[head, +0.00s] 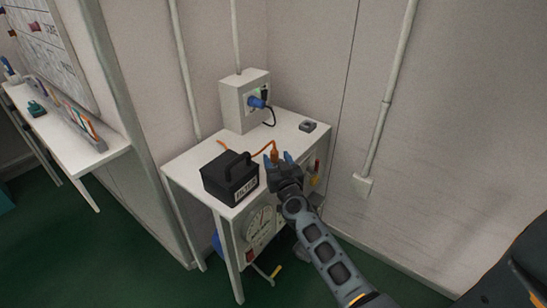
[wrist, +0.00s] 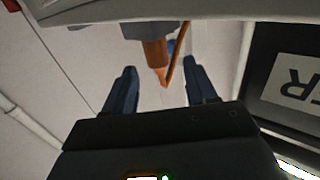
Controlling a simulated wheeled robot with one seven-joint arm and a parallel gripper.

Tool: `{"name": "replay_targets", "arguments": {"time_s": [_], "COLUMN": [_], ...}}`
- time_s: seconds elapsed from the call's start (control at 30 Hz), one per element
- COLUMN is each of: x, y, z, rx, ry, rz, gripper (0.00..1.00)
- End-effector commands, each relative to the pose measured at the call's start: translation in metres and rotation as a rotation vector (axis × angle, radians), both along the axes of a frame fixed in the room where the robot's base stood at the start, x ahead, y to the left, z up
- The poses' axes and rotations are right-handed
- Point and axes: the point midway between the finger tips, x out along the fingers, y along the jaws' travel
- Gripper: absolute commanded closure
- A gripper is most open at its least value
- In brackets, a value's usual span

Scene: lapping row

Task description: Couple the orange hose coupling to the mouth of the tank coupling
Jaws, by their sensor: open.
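The orange hose coupling (head: 275,152) is at the end of a thin orange hose (head: 262,150) over the white table. In the wrist view, the orange coupling (wrist: 155,52) points between my fingers, with the hose beside it. My gripper (head: 278,160) is open at the table's right side, next to the black box. The wrist view shows my gripper (wrist: 160,70) with its two blue fingers spread, one on each side of the coupling and not closed on it. I cannot pick out the tank coupling or its mouth for certain.
The black handled box (head: 230,178) with a white label stands left of my gripper on the white table (head: 185,160). Behind are a grey box (head: 240,105) with a blue plug (head: 256,102) and a small dark block (head: 308,126). A gauge (head: 258,222) is below the tabletop.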

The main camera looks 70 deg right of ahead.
Motion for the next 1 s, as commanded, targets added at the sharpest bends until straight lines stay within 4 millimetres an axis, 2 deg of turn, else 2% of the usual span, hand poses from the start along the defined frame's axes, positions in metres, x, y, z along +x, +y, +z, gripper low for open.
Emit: {"name": "replay_targets", "arguments": {"time_s": [0.1,0.3,0.57,1.0], "x": [0.010,0.024,0.025,0.025], "y": [-0.017,-0.034,-0.035,-0.035], "z": [-0.005,-0.003,-0.003,-0.003], "rx": [-0.002,-0.001,0.000,0.000], "ry": [-0.003,-0.002,0.000,0.000], "rz": [-0.002,-0.001,0.000,0.000], "gripper": [0.44,0.44,0.44,0.84]}}
